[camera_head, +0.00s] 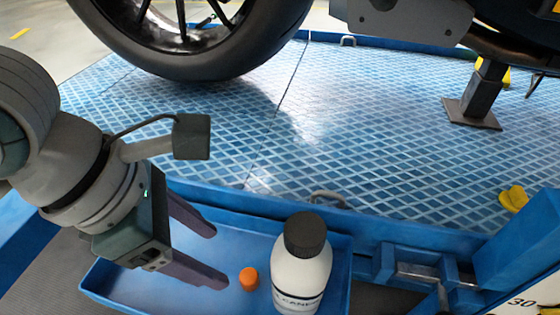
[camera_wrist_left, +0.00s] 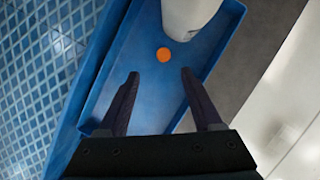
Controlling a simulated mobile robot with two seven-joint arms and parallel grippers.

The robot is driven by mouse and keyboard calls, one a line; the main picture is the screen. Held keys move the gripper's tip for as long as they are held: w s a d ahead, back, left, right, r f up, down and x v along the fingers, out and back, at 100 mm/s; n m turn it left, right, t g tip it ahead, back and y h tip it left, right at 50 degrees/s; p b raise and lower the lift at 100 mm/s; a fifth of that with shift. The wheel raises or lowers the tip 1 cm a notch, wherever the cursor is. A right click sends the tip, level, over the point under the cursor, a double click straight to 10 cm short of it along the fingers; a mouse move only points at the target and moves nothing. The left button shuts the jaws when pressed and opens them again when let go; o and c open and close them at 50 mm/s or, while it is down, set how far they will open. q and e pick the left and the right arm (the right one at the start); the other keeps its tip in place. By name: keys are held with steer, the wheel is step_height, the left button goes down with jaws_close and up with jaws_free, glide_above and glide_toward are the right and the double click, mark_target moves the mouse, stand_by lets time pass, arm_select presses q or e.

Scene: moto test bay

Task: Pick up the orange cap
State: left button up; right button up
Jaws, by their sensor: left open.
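The small orange cap (camera_head: 249,279) lies in the blue tray (camera_head: 122,283), just left of a white bottle (camera_head: 301,275) with a black lid. My left gripper (camera_head: 220,256) is open and empty over the tray, its fingers pointing toward the cap from the left. In the left wrist view the cap (camera_wrist_left: 164,55) shows beyond the fingertips, roughly midway between them, with a gap. The left gripper (camera_wrist_left: 159,73) has nothing between its fingers there. The bottle (camera_wrist_left: 188,15) stands just past the cap. My right gripper is not in view.
The blue patterned lift platform (camera_head: 370,130) lies behind the tray, with a motorcycle wheel (camera_head: 190,50) on it. A metal stand foot (camera_head: 472,113) is at the right. The tray walls and the bottle bound the room around the cap.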

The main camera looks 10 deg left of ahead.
mark_target(246, 276)
arm_select(q)
steer(key=b+x, duration=0.2)
steer(key=x, duration=0.1)
steer(key=shift+s+f, duration=0.2)
steer(key=shift+s, duration=0.15)
steer(key=shift+w+d+f+b, duration=0.3)
steer(key=shift+w+f+b, duration=0.05)
steer(key=shift+f, duration=0.05)
steer(key=b+x, duration=0.4)
steer(key=shift+s+d+f, duration=0.1)
steer(key=shift+s+f, duration=0.05)
steer(key=shift+f, duration=0.1)
steer(key=shift+d, duration=0.1)
steer(key=shift+r, duration=0.15)
jaws_close()
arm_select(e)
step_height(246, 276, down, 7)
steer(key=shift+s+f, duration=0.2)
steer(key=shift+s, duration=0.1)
